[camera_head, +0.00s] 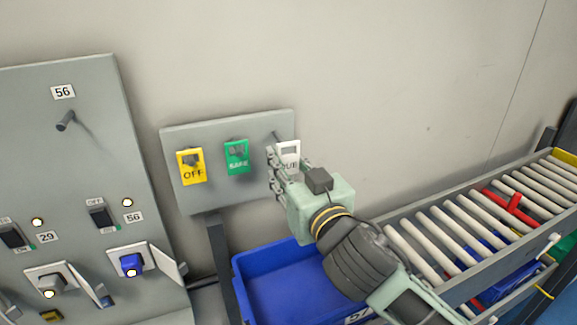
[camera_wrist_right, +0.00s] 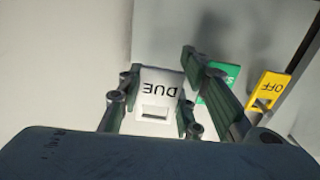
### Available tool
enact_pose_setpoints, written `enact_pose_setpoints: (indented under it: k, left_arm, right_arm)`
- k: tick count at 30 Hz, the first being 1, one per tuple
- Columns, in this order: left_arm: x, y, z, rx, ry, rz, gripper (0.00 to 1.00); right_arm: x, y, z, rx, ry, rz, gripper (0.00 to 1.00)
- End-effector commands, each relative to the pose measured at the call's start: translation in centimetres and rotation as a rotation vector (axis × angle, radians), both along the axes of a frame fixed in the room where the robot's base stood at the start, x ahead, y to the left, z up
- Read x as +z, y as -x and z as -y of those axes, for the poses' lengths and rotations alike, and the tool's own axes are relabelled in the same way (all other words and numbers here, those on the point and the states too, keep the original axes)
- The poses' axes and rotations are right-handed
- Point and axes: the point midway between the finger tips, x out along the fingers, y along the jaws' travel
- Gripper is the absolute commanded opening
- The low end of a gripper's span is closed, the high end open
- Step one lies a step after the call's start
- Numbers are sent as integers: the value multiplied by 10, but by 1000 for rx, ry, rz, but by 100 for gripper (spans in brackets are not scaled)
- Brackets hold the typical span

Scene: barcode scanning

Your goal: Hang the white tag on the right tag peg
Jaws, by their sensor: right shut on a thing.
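The white tag (camera_head: 289,149) reads DUE and is between the fingers of my right gripper (camera_head: 284,166). It also shows in the right wrist view (camera_wrist_right: 160,77), with its lettering upside down and its slot toward the palm. The gripper is shut on it in front of the right part of the grey peg board (camera_head: 208,198). The right tag peg (camera_head: 277,136) shows at the tag's upper left edge; whether the tag touches it or is around it I cannot tell. A green SAFE tag (camera_head: 237,158) and a yellow OFF tag (camera_head: 191,170) hang on the other pegs. My left gripper is out of view.
A larger grey panel (camera_head: 95,160) with switches and a peg (camera_head: 66,121) stands at the left. A blue bin (camera_head: 270,280) is below the peg board. A roller rack (camera_head: 430,238) with a red item (camera_head: 513,203) fills the right. The wall above is clear.

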Motion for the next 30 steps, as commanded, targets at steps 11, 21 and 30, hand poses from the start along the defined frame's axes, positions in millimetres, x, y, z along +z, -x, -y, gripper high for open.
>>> enact_pose_setpoints:
  k: [11, 21, 30]
  left_arm:
    - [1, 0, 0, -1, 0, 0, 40]
    - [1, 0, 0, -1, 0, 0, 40]
    - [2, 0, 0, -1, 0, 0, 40]
  right_arm:
    - [1, -5, -2, 0, -2, 1, 5]
    - [1, -13, -5, -1, 0, 1, 5]
    - [1, -20, -8, 0, -1, 2, 5]
